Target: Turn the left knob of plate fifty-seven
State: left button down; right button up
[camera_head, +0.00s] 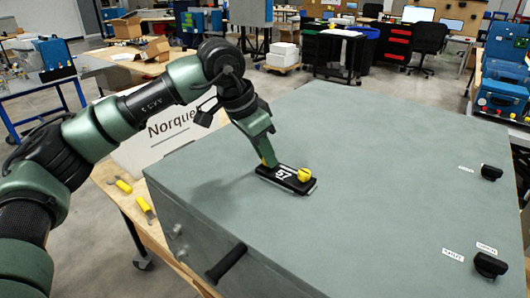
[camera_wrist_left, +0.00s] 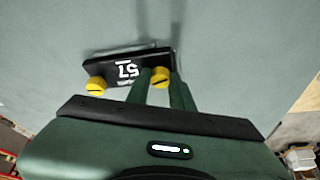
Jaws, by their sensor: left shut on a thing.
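The black plate marked 57 (camera_head: 285,177) lies on the top of the large grey-green cabinet; it also shows upside down in the left wrist view (camera_wrist_left: 126,69). Its right knob (camera_head: 304,175) is yellow and stands free; in the wrist view that knob (camera_wrist_left: 96,86) is at the left. Its left knob (camera_wrist_left: 160,77) is yellow with a dark slot and sits between my left gripper's fingers (camera_wrist_left: 161,84). In the head view my left gripper (camera_head: 267,161) points down at the plate's left end and mostly hides that knob. My right gripper is out of view.
The cabinet top (camera_head: 350,125) is broad and mostly clear. Black knobs (camera_head: 490,265) with small labels stand at its right side. A black handle (camera_head: 226,262) is on its front face. A white box marked Norquel (camera_head: 150,135) stands behind my left arm.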

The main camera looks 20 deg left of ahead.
pick_arm(q)
jog(key=shift+w+r, duration=0.15)
jog(key=shift+r, duration=0.15)
jog(key=c, duration=1.3)
grip_release()
jog(key=shift+c, duration=0.2)
jog(key=shift+o, duration=0.7)
jog(key=shift+f, duration=0.2)
jog(key=v, duration=0.7)
jog(key=shift+a+r, duration=0.15)
jog(key=shift+r, duration=0.2)
